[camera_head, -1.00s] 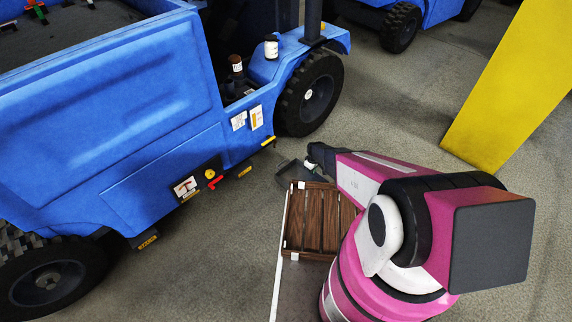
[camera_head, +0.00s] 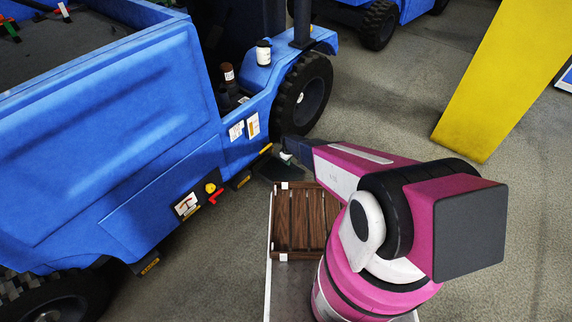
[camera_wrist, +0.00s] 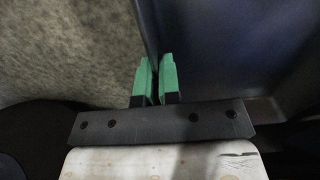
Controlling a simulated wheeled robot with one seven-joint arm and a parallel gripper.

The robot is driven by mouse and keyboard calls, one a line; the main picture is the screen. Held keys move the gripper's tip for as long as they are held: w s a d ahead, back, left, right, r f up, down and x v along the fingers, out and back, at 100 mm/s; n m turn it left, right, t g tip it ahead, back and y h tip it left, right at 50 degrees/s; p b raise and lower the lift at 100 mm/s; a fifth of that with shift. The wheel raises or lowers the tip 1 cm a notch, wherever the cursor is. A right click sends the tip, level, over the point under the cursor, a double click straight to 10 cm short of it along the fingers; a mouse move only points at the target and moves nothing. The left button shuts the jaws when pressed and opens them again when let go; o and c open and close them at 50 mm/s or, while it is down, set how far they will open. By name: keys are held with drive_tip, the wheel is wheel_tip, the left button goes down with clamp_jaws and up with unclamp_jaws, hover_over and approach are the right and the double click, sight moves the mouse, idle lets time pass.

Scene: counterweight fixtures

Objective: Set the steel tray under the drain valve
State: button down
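The steel tray (camera_head: 272,170) shows in the head view as a dark flat shape beside the blue truck, partly hidden by my arm. In the wrist view, its blue-grey surface (camera_wrist: 235,45) fills the upper right. My gripper (camera_wrist: 157,78) has its two green fingers close together, one on each side of the tray's edge, so it looks shut on the rim. In the head view my gripper (camera_head: 286,156) is small and partly hidden. The drain valve, with a yellow body and red lever (camera_head: 215,196), sits low on the truck's side, left of the tray.
The blue truck (camera_head: 110,150) fills the left, with its front wheel (camera_head: 303,95) just beyond the tray. A slatted wooden crate (camera_head: 305,225) lies near my arm's base. A yellow post (camera_head: 500,85) stands right. Grey floor is open between the truck and crate.

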drive_tip(key=shift+f, duration=1.1)
drive_tip(key=shift+f, duration=0.1)
drive_tip(key=c, duration=1.3)
unclamp_jaws()
drive_tip(key=shift+f, duration=0.1)
wheel_tip(320, 180, up, 12)
drive_tip(key=shift+s+d+r, duration=0.1)
drive_tip(key=shift+r, duration=0.15)
drive_tip(key=s+d+r+m, duration=0.3)
drive_tip(key=s+d+r, duration=0.3)
drive_tip(key=s+r, duration=0.3)
drive_tip(key=s+d+r+m, duration=0.4)
drive_tip(key=s+d+r, duration=0.2)
drive_tip(key=r, duration=1.1)
drive_tip(key=s+d+r+m, duration=0.3)
drive_tip(key=s+d+r, duration=0.3)
drive_tip(key=s+r, duration=0.5)
drive_tip(key=shift+s+d+r, duration=0.15)
drive_tip(key=shift+d+r, duration=0.05)
drive_tip(key=shift+r, duration=0.6)
drive_tip(key=shift+s+d+r, duration=0.15)
drive_tip(key=shift+r, duration=0.65)
